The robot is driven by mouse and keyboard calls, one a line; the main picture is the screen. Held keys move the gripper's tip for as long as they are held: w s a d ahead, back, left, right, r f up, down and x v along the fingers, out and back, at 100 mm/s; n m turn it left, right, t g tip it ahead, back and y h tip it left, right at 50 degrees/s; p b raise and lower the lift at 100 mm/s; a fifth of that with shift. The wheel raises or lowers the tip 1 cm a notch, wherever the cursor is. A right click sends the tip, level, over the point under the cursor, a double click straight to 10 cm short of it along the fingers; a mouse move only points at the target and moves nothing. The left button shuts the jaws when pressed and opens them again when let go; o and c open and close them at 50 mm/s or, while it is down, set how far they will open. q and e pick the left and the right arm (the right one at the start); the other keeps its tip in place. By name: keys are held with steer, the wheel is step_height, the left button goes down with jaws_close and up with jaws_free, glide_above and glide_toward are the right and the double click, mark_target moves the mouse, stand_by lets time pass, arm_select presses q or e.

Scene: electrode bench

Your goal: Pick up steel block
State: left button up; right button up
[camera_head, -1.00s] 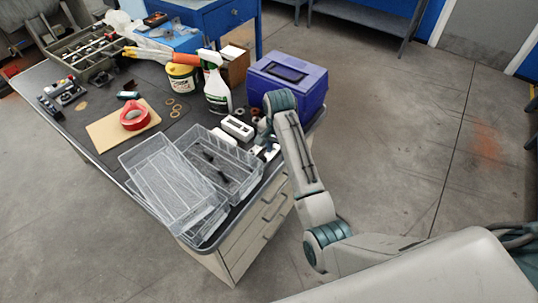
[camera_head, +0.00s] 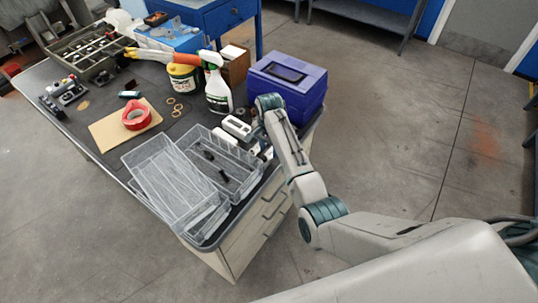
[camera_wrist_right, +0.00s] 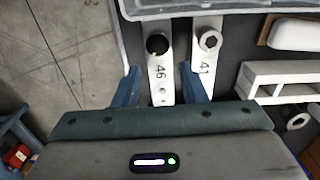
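Two pale grey, flat, block-like pieces stand out in the right wrist view. One is marked 46 (camera_wrist_right: 161,72) and has a black round top; the other is marked 41 (camera_wrist_right: 207,55) and has a hex-shaped hole. I cannot tell for sure which is the steel block. My right gripper (camera_wrist_right: 162,82) has its two blue fingers apart. The piece marked 46 lies between them, with gaps showing beside it; the 41 piece is by the right finger. In the head view my right arm's wrist hides most of this spot. My left gripper is not in view.
Clear plastic trays (camera_head: 165,172) lie just left of the right gripper. A white slotted block (camera_head: 237,127), a spray bottle (camera_head: 217,92) and a purple toolbox (camera_head: 290,85) stand close behind.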

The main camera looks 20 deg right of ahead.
mark_target(269, 154)
steer(key=shift+f, duration=1.25)
jaws_close()
steer(key=shift+w+r, duration=0.1)
step_height(269, 154, up, 10)
steer(key=b, duration=0.1)
steer(key=shift+b, duration=0.4)
